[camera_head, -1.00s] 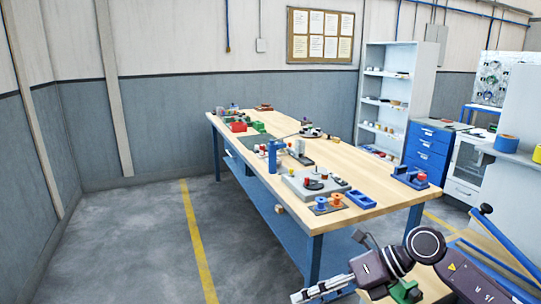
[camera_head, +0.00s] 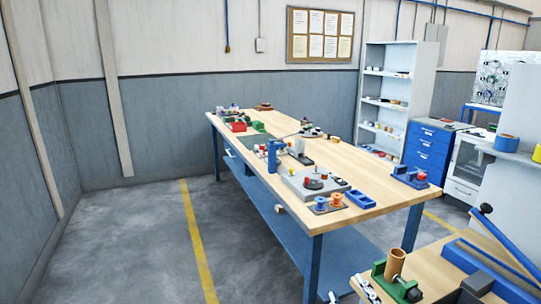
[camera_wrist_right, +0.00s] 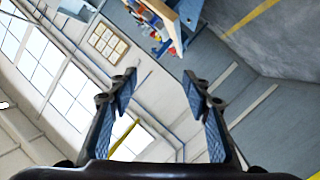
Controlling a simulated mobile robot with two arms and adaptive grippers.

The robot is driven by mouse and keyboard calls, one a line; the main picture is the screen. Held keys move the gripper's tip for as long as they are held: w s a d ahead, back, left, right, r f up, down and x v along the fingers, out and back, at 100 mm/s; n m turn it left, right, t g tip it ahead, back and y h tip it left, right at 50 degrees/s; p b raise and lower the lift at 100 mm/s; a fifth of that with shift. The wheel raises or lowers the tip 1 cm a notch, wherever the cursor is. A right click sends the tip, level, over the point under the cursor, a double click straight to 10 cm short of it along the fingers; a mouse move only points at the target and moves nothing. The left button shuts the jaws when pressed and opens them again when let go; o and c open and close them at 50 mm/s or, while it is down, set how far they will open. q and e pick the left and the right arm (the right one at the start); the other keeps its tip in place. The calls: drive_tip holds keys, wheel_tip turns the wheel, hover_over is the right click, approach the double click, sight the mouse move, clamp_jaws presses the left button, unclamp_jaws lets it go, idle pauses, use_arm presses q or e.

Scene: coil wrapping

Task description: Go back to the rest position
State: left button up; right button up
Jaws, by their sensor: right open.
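My right gripper (camera_head: 349,293) shows only as its tips at the bottom edge of the head view, in front of the near bench. In the right wrist view the gripper (camera_wrist_right: 160,78) is open, with its two fingers wide apart and nothing between them. That view is tilted and looks out over the room. My left gripper is in neither view.
The long wooden workbench (camera_head: 358,164) bears a grey coil fixture (camera_head: 301,184), a blue tray (camera_head: 360,199) and spools. A near bench (camera_head: 432,273) at bottom right holds a green clamp (camera_head: 379,270) with a brown tube (camera_head: 395,263). The floor (camera_head: 140,240) at left is clear.

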drive_tip(key=s+d+f+m+g+h, duration=0.1)
drive_tip(key=s+d+f+m+g, duration=0.3)
drive_tip(key=s+f, duration=0.5)
drive_tip(key=s+a+f+m+g, duration=0.1)
drive_tip(key=s+f+g, duration=0.45)
drive_tip(key=s, duration=0.45)
drive_tip(key=s+f+m+g, duration=0.1)
drive_tip(key=s+f+g, duration=0.3)
drive_tip(key=s+f, duration=0.5)
wheel_tip(320, 180, down, 23)
drive_tip(key=s, duration=0.3)
drive_tip(key=s+d+f+g, duration=0.2)
drive_tip(key=s+f, duration=1.5)
drive_tip(key=shift+d, duration=0.35)
